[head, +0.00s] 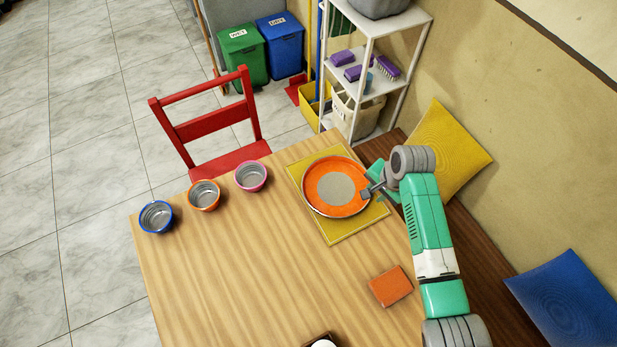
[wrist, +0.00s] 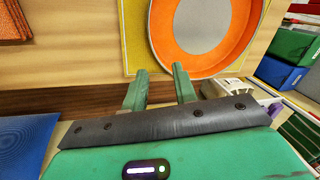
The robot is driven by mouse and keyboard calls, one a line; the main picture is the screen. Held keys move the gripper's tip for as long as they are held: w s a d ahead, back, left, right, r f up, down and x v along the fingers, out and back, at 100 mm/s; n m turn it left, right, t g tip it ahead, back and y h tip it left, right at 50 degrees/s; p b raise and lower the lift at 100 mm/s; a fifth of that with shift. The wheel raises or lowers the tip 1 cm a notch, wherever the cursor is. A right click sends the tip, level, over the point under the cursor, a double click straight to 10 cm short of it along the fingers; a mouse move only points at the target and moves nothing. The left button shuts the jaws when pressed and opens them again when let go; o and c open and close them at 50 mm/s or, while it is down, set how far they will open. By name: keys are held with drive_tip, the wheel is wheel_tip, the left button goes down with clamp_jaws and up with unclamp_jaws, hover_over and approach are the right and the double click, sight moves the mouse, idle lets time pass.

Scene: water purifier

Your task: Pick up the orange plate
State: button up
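The orange plate (head: 320,197) has a grey centre and a pale rim. It lies flat on a yellow placemat (head: 335,233) at the table's right side. My gripper (head: 373,188) is at the plate's right edge in the head view. In the wrist view the plate (wrist: 167,30) fills the upper right, and the two green fingers of my gripper (wrist: 160,68) stand apart. The right finger overlaps the plate's edge and the left one is just outside it. Whether either finger touches the rim cannot be told.
Blue (head: 156,217), orange (head: 204,195) and pink (head: 251,176) rimmed bowls line the table's far-left edge. An orange cloth-like square (head: 390,287) lies nearer on the right. A red chair (head: 215,125) stands behind; a wooden bench with yellow (head: 447,150) and blue cushions (head: 567,300) is right. The table's middle is clear.

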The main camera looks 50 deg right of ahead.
sight(364, 203)
drive_tip(key=f, duration=0.2)
drive_tip(key=shift+w+a+f+b, duration=0.25)
drive_tip(key=shift+a+f+b, duration=0.05)
drive_tip(key=shift+a+b, duration=0.1)
drive_tip(key=b+x, duration=0.2)
drive_tip(key=x, duration=0.3)
drive_tip(key=shift+d+f, duration=0.1)
drive_tip(key=shift+f, duration=0.2)
clamp_jaws()
